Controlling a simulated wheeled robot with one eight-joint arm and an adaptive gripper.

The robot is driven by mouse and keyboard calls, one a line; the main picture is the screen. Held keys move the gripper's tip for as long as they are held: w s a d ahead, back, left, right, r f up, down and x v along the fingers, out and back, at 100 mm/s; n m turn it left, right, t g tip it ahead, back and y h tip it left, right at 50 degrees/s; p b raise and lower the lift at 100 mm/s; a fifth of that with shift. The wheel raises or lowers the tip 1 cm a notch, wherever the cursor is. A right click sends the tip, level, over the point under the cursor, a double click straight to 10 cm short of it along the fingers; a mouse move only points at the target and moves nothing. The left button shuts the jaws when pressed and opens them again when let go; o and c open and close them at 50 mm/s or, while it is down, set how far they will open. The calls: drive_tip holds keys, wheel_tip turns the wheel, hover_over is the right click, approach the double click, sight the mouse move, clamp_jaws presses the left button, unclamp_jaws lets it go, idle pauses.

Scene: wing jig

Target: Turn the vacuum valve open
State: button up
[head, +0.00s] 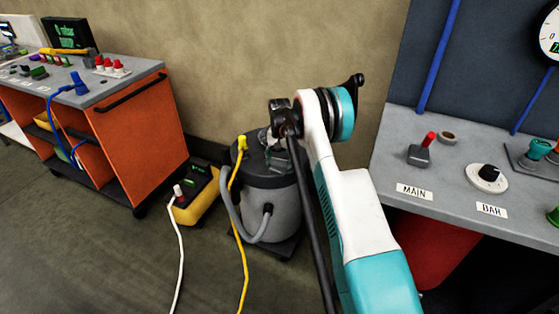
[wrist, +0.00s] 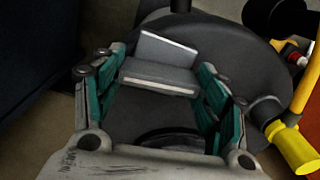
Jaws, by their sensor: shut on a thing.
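A grey drum-shaped vacuum (head: 268,208) with a dark lid stands on the floor in the middle of the head view. My gripper (head: 281,157) reaches down over its lid. In the wrist view, my gripper (wrist: 160,82) has its teal-sided fingers on either side of a grey angular piece (wrist: 160,76) above the dark round lid (wrist: 215,45). The gripper is shut on this piece. It has a flat block and a raised plate. I see no label on it, so I cannot tell for certain that it is the vacuum valve.
A yellow plug (head: 242,142) and cable rise beside the vacuum. A yellow-black box (head: 195,197) with a white cable stands left of it. An orange cart (head: 140,140) stands further left. A grey bench (head: 395,175) with a red lever and dial stands at right.

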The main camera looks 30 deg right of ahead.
drive_tip(key=n, duration=0.8)
drive_tip(key=shift+n+p, duration=0.4)
drive_tip(key=n, duration=0.3)
drive_tip(key=shift+n, duration=2.3)
drive_tip(key=o, duration=1)
drive_tip(key=shift+f, duration=0.1)
drive_tip(key=shift+o, duration=0.2)
wheel_tip(320, 180, up, 12)
